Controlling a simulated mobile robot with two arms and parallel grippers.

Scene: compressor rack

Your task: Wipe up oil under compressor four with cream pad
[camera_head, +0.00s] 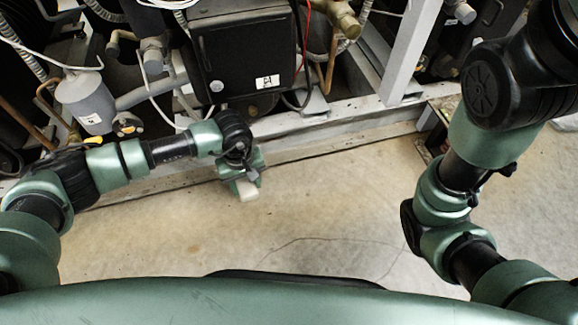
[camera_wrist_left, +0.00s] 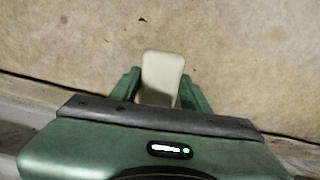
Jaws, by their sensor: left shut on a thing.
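My left gripper (camera_head: 246,184) is shut on the cream pad (camera_head: 248,191), low over the concrete floor in front of the rack's bottom rail. In the left wrist view the pad (camera_wrist_left: 162,72) sticks out between the two green fingers of the gripper (camera_wrist_left: 160,98). I cannot tell whether the pad touches the floor. Behind the gripper stands a black compressor box (camera_head: 240,50) with a white label (camera_head: 268,82) that seems to read 4, turned on its side. No clear oil patch shows. My right arm is at the right; its gripper is out of view.
The grey rack rail (camera_head: 330,115) runs along the floor behind the gripper, with pipes, cables and a grey canister (camera_head: 87,103) above it. A grey post (camera_head: 408,55) stands to the right. The open floor (camera_head: 330,200) is clear, with thin dark cracks.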

